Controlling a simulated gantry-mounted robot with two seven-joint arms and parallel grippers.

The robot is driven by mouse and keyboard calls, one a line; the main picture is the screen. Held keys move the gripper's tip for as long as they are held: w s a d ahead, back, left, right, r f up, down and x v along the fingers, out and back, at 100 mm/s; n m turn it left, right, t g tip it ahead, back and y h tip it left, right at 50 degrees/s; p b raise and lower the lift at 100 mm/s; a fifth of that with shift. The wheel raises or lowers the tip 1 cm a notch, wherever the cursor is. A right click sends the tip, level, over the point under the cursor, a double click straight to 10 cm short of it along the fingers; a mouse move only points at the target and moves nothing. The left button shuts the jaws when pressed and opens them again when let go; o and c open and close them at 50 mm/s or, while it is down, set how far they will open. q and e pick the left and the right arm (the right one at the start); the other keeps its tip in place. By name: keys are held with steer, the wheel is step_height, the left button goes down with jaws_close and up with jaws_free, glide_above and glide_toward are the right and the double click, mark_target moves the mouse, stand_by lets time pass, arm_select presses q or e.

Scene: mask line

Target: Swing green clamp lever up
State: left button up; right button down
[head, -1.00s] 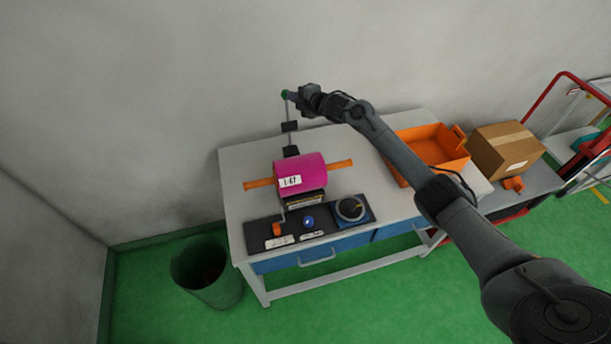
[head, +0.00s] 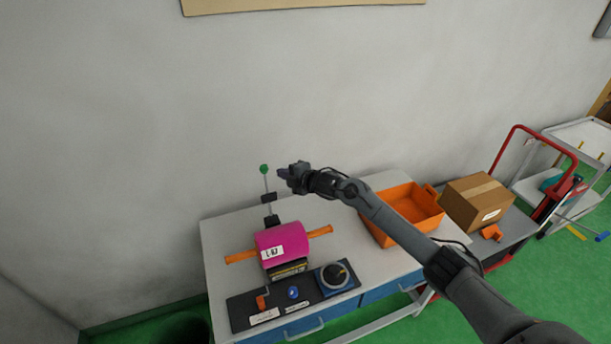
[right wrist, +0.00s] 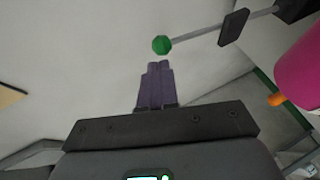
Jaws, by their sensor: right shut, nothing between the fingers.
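The green knob (head: 264,169) tops the clamp lever (head: 267,184), a thin grey rod that stands nearly upright behind the magenta roll (head: 283,244) in the head view. My right gripper (head: 281,174) is shut and empty, just right of the knob, with a small gap between them. In the right wrist view the shut fingers (right wrist: 157,66) point at the green knob (right wrist: 162,44), which lies just beyond their tips, apart from them. The rod (right wrist: 200,33) runs from the knob to a dark block (right wrist: 233,26). My left gripper is not in view.
The roll sits on an orange bar (head: 241,257) on the white table (head: 216,270). A dark panel (head: 240,314) with a round dial (head: 335,276) lies in front. An orange bin (head: 432,213) and a cardboard box (head: 478,200) stand to the right. The wall is behind.

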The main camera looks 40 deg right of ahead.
steer(key=r+v, duration=0.1)
steer(key=v, duration=0.6)
steer(key=shift+s+b, duration=0.2)
steer(key=shift+b, duration=0.2)
steer(key=shift+a, duration=0.1)
